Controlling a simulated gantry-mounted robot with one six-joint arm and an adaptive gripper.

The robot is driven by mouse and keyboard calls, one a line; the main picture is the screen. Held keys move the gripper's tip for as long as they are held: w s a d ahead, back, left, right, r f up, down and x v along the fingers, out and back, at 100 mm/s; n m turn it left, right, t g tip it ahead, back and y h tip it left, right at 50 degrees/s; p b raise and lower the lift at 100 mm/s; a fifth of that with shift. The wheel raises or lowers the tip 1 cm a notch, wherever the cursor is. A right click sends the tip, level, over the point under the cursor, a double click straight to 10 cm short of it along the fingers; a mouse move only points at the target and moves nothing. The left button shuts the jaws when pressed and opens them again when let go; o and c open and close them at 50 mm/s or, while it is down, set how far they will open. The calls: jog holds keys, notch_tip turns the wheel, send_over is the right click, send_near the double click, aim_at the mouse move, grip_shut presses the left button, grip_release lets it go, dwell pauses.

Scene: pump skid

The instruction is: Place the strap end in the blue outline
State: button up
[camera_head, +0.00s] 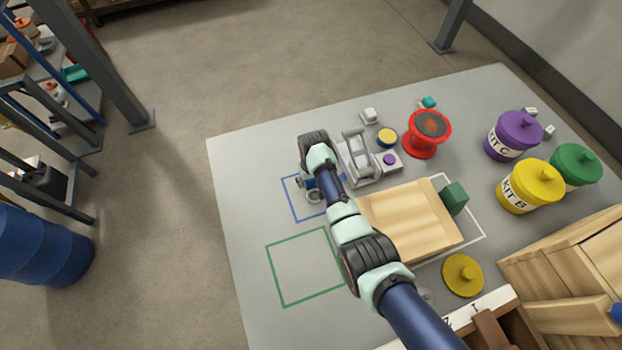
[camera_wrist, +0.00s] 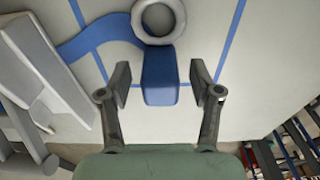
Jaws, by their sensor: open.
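The strap end is a blue block (camera_wrist: 160,78) with a grey metal ring (camera_wrist: 158,18). The ring also shows in the head view (camera_head: 314,197), inside the blue outline (camera_head: 291,202). My gripper (camera_wrist: 160,82) is open around the block. In the head view my wrist hides most of the fingers and part of the outline.
The grey ratchet (camera_head: 358,155) stands close to my wrist. A wooden crate (camera_head: 410,220) lies beside my arm. An empty green outline (camera_head: 285,270) lies nearer the camera. A red spool (camera_head: 427,132) and several lidded tubs (camera_head: 531,186) stand at the right.

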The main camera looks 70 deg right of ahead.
aim_at(312, 190)
jog(key=shift+r, duration=0.1)
notch_tip(312, 190, up, 12)
jog(key=a+p, duration=0.1)
jog(key=p, duration=0.6)
jog(key=shift+s, duration=0.45)
jog(key=shift+w, duration=0.1)
jog(key=w+a+r+n+t+h, duration=0.25)
jog(key=w+a+r, duration=0.35)
jog(key=w+a, duration=0.45)
jog(key=w+a+r+n+t, duration=0.15)
jog(key=a+r, duration=0.25)
jog(key=a, duration=0.5)
jog(key=w+a+r+n+t, duration=0.1)
jog(key=a+r+n+t, duration=0.15)
jog(key=a+r, duration=0.4)
jog(key=s+a+r+n+t+y, duration=0.1)
jog(key=s+a+r+t, duration=0.1)
jog(key=a, duration=0.6)
jog(key=s+a+r+n+t+y, duration=0.2)
jog(key=s+a+r+t, duration=0.1)
jog(key=a+r, duration=0.4)
jog(key=shift+s+a, duration=0.45)
jog(key=shift+r+t, duration=0.1)
jog(key=shift+t, duration=0.15)
